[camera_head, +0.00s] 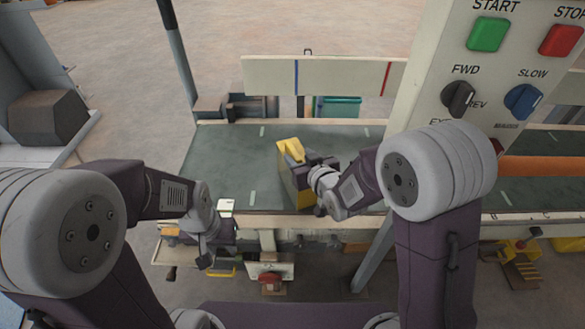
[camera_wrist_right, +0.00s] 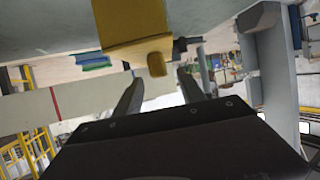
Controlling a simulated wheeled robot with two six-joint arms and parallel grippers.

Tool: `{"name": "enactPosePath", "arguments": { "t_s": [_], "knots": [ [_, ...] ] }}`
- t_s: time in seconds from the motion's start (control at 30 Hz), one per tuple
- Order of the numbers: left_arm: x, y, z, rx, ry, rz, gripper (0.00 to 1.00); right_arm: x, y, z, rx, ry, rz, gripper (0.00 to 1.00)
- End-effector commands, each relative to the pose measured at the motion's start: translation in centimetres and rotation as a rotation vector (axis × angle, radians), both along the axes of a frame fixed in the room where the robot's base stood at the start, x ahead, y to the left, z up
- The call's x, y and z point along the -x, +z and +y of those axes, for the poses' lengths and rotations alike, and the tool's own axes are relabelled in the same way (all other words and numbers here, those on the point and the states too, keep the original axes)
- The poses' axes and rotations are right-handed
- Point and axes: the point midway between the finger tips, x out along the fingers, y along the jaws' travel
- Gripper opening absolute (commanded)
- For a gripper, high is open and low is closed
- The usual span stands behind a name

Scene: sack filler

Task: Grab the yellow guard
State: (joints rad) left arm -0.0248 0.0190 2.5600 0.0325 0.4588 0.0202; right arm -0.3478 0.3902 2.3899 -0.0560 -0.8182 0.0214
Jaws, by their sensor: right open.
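The yellow guard (camera_head: 289,150) stands over the green belt in the head view, with its lower part partly hidden by my right gripper. In the right wrist view the yellow guard (camera_wrist_right: 135,25) fills the upper middle, and a short rounded tab hangs from it. My right gripper (camera_head: 303,165) is close beside the guard; in the right wrist view its two fingers (camera_wrist_right: 160,88) are apart, with the tab in line with the gap between them. I cannot tell whether they touch it. My left gripper (camera_head: 205,255) hangs low at the belt's front edge, away from the guard; its fingers are unclear.
The green belt (camera_head: 225,150) runs across the middle, with a pale back board (camera_head: 270,76) behind it. A control panel (camera_head: 430,60) with buttons and knobs rises on the right, close to my right arm. The belt left of the guard is clear.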

Motion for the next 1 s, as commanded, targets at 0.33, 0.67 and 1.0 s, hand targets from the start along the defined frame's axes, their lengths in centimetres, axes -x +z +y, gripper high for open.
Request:
{"name": "enactPosePath", "arguments": {
  "t_s": [0.33, 0.67, 1.0],
  "knots": [
    [0.0, -1.9, 0.0, 0.0, 0.0, 0.0, 0.36, -4.0, -2.2, 1.8, 0.0, 0.0, 0.0, 0.47],
    [0.0, -1.8, 0.0, 0.0, 0.0, 0.0, 0.36, -4.0, -2.1, 1.7, 0.0, 0.0, 0.001, 0.06],
    [0.0, -1.8, 0.0, 0.0, 0.0, 0.0, 0.36, -3.9, -2.1, 1.7, 0.0, 0.0, 0.001, 0.0]
  ]
}}
